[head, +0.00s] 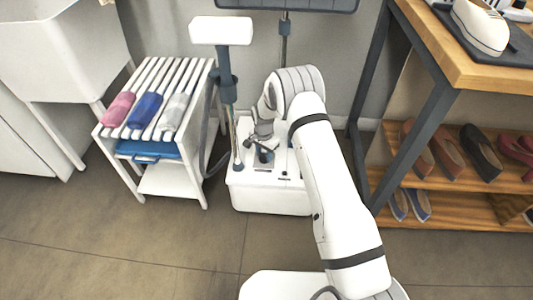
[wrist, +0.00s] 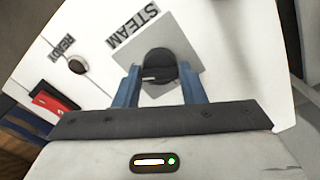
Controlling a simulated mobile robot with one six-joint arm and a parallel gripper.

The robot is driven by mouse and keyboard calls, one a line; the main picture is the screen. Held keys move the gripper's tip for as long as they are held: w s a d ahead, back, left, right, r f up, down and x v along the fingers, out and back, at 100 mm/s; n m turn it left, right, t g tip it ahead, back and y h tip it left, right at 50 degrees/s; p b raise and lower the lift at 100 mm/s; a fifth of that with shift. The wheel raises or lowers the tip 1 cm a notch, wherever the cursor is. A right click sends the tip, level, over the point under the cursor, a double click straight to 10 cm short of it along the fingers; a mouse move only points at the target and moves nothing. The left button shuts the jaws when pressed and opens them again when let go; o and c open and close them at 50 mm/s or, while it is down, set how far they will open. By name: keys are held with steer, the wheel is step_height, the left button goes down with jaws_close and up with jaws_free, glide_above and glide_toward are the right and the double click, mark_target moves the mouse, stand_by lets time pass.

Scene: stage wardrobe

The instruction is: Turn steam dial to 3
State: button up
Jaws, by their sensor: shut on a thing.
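The steam dial (wrist: 160,65) is a dark round knob with a pale pointer mark, on a grey square plate (wrist: 190,50) in the wrist view. The word STEAM is printed beside the plate. My gripper (wrist: 158,76) has its two blue fingers on either side of the dial and is shut on it. In the head view my gripper (head: 264,150) is over the top of the white steamer base (head: 270,196). The dial is hidden there by my arm, and I cannot read any numbers around it.
A small round READY light (wrist: 78,65) and a red switch (wrist: 55,98) are on the same panel. A white rack (head: 172,180) with folded cloths stands left of the steamer, and a shoe shelf (head: 450,192) stands right. Open floor lies in front.

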mark_target(264, 155)
steer(key=shift+w+a+r, duration=0.1)
steer(key=shift+w+r, duration=0.1)
steer(key=o, duration=0.7)
steer(key=shift+c, duration=0.2)
steer(key=o, duration=0.3)
steer(key=shift+s+f, duration=0.15)
steer(key=shift+o, duration=0.2)
step_height(264, 155, up, 8)
steer(key=shift+f+p, duration=0.1)
steer(key=shift+p, duration=1.1)
